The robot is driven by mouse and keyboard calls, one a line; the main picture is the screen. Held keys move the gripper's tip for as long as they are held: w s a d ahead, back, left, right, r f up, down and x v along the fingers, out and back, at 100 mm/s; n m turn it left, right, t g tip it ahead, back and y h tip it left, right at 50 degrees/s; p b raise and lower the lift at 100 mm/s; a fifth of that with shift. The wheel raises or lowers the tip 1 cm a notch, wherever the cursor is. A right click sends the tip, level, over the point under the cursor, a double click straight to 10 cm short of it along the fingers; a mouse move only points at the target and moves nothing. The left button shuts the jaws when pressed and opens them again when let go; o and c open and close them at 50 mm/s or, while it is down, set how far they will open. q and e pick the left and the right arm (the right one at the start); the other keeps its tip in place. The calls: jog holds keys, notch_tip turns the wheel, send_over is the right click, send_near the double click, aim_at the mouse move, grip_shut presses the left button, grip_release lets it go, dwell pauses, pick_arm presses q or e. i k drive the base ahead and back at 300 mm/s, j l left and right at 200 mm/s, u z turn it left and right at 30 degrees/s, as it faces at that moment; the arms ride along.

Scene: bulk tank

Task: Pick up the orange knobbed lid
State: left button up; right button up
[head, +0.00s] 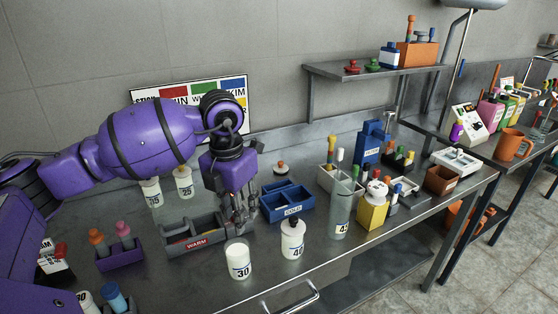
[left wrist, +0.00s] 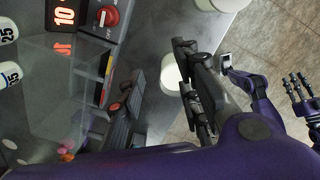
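A small lid with an orange knob (head: 281,168) lies on the steel counter behind the blue COLD box (head: 287,203). An orange knob also tops the white jar marked 25 (head: 184,182). My left gripper (head: 239,222) points down at the right end of the grey WARM box (head: 194,238), left of the COLD box and apart from the lid. Its dark fingers also show in the left wrist view (left wrist: 197,88), with nothing clearly held. A dark-fingered hand, seemingly my right gripper (left wrist: 298,88), shows at that view's right edge over the floor.
A white jar marked 30 (head: 239,260) and a bottle marked 40 (head: 293,240) stand near the counter's front. A tall clear cylinder (head: 341,210) stands to their right. A purple box (head: 121,255) is at left. A wall shelf (head: 375,70) hangs behind.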

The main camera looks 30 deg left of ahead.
aim_at(280, 167)
jog(key=i+l+u, duration=0.45)
jog(key=i, duration=0.35)
jog(key=i+l+u, duration=0.45)
jog(key=i+l, duration=0.25)
jog(key=i+l+u, duration=0.4)
jog(key=i+l, duration=0.15)
jog(key=l, duration=0.45)
